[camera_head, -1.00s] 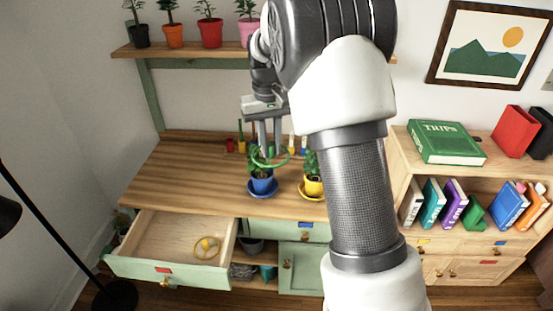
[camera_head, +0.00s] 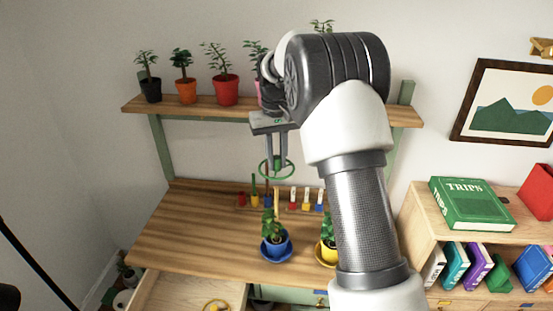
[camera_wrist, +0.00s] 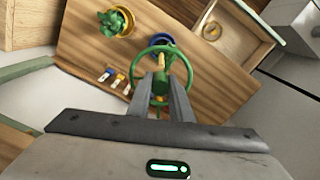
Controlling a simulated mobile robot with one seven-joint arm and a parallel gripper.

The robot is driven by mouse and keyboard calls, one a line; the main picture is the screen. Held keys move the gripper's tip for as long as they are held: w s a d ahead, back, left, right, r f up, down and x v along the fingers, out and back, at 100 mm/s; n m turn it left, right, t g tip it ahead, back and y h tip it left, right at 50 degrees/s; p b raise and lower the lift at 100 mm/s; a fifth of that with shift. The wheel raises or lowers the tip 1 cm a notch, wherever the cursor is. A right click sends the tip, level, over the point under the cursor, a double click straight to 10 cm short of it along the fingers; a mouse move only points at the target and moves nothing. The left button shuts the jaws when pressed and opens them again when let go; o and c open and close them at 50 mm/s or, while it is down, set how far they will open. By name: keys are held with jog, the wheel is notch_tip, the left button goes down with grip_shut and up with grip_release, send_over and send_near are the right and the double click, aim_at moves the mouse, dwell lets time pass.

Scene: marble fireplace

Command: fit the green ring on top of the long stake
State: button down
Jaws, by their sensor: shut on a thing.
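A second row of pegs with red, yellow and blue bases (camera_head: 306,206) stands to the right. A plant in a blue pot (camera_head: 275,247) and one in a yellow pot (camera_head: 328,254) stand in front. Above is a shelf (camera_head: 195,107) with potted plants. The desk's left side is clear.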

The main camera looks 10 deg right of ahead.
aim_at(277, 188)
jog(key=shift+f, duration=0.2)
jog(key=shift+f+b, duration=1.7)
jog(key=shift+f, duration=1.4)
jog(key=shift+f+b, duration=0.45)
jog(key=shift+f, duration=1.1)
jog(key=c, duration=1.5)
grip_release()
jog(key=r, duration=1.7)
jog(key=shift+a+p, duration=0.25)
jog(key=shift+p, duration=0.05)
jog(key=shift+r, duration=0.2)
